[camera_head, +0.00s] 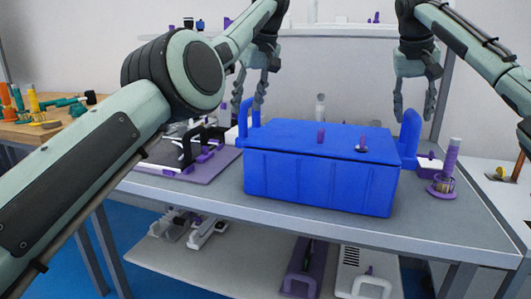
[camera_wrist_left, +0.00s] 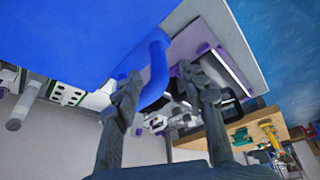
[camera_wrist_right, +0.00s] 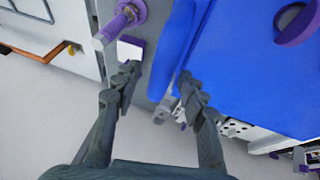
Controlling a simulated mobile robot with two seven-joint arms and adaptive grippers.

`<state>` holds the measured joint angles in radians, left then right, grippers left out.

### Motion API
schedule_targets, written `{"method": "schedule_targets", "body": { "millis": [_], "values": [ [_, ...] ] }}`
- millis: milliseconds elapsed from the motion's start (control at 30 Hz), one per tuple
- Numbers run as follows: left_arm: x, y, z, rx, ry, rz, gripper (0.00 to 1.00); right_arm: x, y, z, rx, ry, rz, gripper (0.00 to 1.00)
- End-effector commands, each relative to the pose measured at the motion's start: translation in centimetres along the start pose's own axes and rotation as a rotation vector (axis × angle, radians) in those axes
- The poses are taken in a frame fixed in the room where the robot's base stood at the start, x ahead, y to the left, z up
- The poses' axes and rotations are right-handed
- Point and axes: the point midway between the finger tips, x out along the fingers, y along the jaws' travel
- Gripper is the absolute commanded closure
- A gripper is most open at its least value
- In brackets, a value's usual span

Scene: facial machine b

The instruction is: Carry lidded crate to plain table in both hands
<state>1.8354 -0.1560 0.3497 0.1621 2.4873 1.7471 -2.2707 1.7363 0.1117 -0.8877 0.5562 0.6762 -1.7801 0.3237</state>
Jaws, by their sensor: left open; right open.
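The blue lidded crate (camera_head: 318,178) sits on a grey workbench, its lid on, with small purple pieces on top. Upright blue handles stand at its left end (camera_head: 243,122) and right end (camera_head: 410,135). My left gripper (camera_head: 250,98) is open above the left handle; in the left wrist view the handle (camera_wrist_left: 156,70) shows between the fingers. My right gripper (camera_head: 415,103) is open above and near the right handle; in the right wrist view this handle (camera_wrist_right: 172,55) lies by the right-hand finger. Neither gripper visibly holds anything. I cannot tell which surface is the plain table.
The workbench (camera_head: 440,232) also holds a purple mat (camera_head: 190,168) with parts on the left and a purple spool post (camera_head: 447,165) close to the right handle. A wooden table (camera_head: 30,130) with tools is at far left. A white surface (camera_head: 490,175) is at right.

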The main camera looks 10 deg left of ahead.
Motion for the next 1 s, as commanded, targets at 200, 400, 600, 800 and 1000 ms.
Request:
{"method": "schedule_targets", "body": {
  "millis": [200,400,600,800,1000],
  "values": [
    [0.0,0.0,0.0,-0.001,0.000,0.001,0.58,-5.0,0.0,-0.1,0.000,0.004,-0.001,0.58],
    [0.0,0.0,0.0,-0.001,0.000,0.001,0.58,-8.5,0.0,0.0,0.001,0.001,0.000,0.58],
    [0.0,0.0,0.0,-0.001,0.000,0.001,0.58,-10.0,0.1,0.0,0.001,0.001,0.000,0.58],
    [0.0,0.0,0.0,0.000,0.000,0.001,0.58,-10.2,0.1,0.0,0.000,0.000,0.001,0.58],
    [0.0,0.0,0.0,0.000,0.000,0.001,0.58,-10.2,0.1,0.0,0.000,0.000,0.001,0.58]
  ]
}}
